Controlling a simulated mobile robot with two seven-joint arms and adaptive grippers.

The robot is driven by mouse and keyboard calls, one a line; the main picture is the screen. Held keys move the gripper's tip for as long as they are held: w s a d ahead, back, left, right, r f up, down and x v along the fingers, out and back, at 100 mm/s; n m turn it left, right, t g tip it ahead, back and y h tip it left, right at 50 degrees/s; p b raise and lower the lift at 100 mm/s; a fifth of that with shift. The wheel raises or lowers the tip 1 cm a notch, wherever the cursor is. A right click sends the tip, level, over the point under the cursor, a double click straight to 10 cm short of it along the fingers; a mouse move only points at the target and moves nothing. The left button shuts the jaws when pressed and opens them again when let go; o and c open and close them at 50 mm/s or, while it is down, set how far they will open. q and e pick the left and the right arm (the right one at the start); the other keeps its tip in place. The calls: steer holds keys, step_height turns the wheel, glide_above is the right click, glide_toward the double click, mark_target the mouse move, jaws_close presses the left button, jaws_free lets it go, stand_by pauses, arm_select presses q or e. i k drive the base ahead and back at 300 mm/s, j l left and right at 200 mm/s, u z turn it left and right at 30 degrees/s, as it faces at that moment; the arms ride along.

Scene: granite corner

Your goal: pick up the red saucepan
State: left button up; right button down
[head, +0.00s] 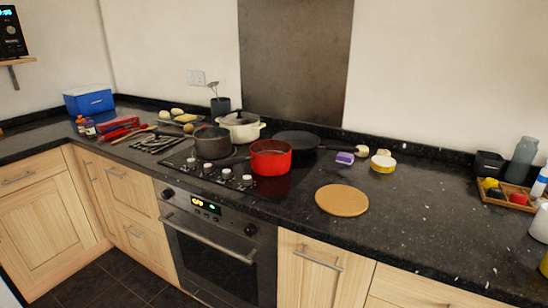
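The red saucepan (271,158) stands upright on the front right of the black hob (277,186). A dark handle seems to run from its left side toward the grey pot (212,143); where it ends is hard to tell. The saucepan looks empty from here, though its inside is dark. Neither of my grippers is in the head view.
A white lidded pot (240,126) and a black frying pan (296,140) stand close behind the saucepan. A round cork mat (342,200) lies to its right. A purple sponge (344,158) and a yellow tin (384,163) are further right.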

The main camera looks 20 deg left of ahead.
mark_target(269, 158)
steer(key=z, duration=0.4)
steer(key=j+z, duration=0.4)
steer(key=k+j+z, duration=0.1)
steer(key=j+z, duration=0.3)
steer(key=k+j, duration=0.1)
steer(key=j, duration=0.25)
steer(key=k+j+z, duration=0.15)
steer(key=j, duration=0.55)
steer(key=k+z, duration=0.05)
